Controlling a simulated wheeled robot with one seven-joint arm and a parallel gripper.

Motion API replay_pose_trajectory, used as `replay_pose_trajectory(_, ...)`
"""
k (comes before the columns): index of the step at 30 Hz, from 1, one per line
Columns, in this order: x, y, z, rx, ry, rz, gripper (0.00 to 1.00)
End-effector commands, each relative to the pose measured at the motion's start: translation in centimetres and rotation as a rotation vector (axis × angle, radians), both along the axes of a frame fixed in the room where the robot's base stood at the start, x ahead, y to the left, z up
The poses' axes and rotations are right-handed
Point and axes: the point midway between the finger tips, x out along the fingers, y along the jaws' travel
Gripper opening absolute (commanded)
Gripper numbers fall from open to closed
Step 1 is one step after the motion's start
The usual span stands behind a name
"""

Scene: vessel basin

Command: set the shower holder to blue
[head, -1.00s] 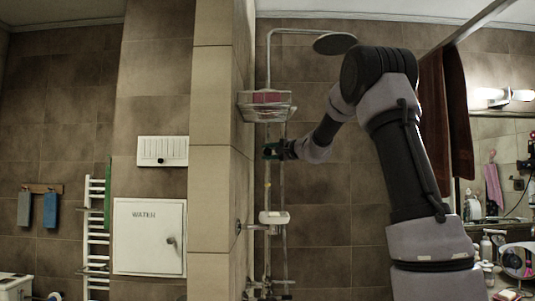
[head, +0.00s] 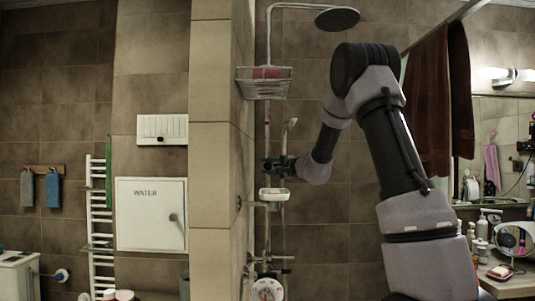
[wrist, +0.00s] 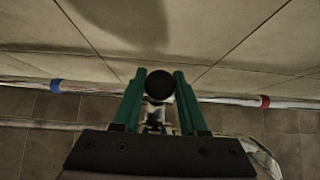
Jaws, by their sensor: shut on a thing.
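The shower holder shows in the wrist view as a dark round knob (wrist: 159,84) on a pale rail (wrist: 220,100). My gripper (wrist: 159,88) has its green fingers shut on either side of this knob. A blue band (wrist: 56,86) is on the rail to the left of the knob, and a red band (wrist: 265,101) is to the right. The knob is between the two bands, apart from both. In the head view my gripper (head: 272,166) is at the rail, above the white soap dish (head: 273,195). The holder body is mostly hidden there by my gripper.
A wire basket (head: 264,83) hangs above my gripper and a round overhead shower (head: 337,19) is higher up. A tiled wall corner (head: 210,160) stands close on the left. A brown towel (head: 428,100) hangs on the right.

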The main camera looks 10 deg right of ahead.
Motion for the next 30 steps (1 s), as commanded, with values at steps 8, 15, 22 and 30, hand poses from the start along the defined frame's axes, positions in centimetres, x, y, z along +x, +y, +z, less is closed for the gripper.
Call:
replay_pose_trajectory(8,0.0,-0.1,-5.8,0.000,0.009,-0.001,0.00)
replay_pose_trajectory(15,0.0,-0.1,-10.3,-0.002,0.008,-0.001,0.00)
replay_pose_trajectory(22,0.0,-0.1,-14.1,-0.001,0.007,-0.001,0.00)
replay_pose_trajectory(30,0.0,-0.1,-17.0,-0.002,0.005,-0.001,0.00)
